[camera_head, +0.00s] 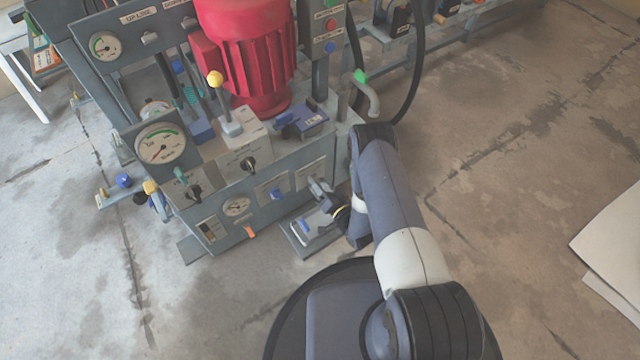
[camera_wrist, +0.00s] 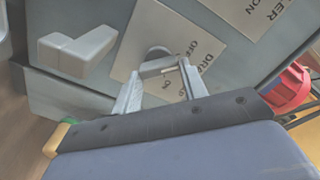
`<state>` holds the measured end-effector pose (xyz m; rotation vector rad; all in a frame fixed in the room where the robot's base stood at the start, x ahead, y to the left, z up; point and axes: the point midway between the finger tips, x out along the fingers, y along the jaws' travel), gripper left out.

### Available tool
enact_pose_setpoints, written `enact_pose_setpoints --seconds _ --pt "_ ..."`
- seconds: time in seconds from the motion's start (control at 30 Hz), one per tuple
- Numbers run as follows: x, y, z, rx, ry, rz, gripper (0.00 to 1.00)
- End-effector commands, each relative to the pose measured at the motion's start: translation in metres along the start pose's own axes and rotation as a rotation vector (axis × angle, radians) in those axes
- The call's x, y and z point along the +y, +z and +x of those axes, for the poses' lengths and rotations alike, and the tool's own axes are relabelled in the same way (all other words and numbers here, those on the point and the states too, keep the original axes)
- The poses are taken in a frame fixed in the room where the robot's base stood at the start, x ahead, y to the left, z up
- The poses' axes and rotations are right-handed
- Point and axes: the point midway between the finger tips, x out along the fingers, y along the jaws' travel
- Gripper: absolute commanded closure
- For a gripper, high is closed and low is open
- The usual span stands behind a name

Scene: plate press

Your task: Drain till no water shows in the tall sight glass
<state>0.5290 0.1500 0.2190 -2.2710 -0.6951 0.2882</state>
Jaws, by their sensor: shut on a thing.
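My gripper (camera_head: 318,187) is at the front right face of the machine. In the wrist view its two fingers (camera_wrist: 160,70) are shut on a small grey drain handle (camera_wrist: 156,66). The handle sits in front of a pale label (camera_wrist: 135,72) whose partly covered text seems to start with "DR". In the head view my gripper and wrist hide most of the handle.
A grey L-shaped part (camera_wrist: 76,52) stands left of the handle, near my left finger. A second label (camera_wrist: 248,14) is at upper right. Open concrete floor (camera_head: 520,200) lies to the right.

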Motion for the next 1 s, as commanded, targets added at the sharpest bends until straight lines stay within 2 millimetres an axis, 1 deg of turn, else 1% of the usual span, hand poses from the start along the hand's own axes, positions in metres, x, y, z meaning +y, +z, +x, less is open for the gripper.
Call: enact_pose_setpoints --seconds 0.27,0.47,0.67,1.0 --pt "0.0004 0.0 0.0003 0.001 0.0 0.017 0.82" --pt "0.0016 0.0005 0.0006 0.001 0.0 0.094 0.82" --pt "0.0033 0.0012 0.0007 0.001 0.0 0.243 0.82" --pt "0.0049 0.0017 0.0008 0.001 -0.001 0.564 0.82"
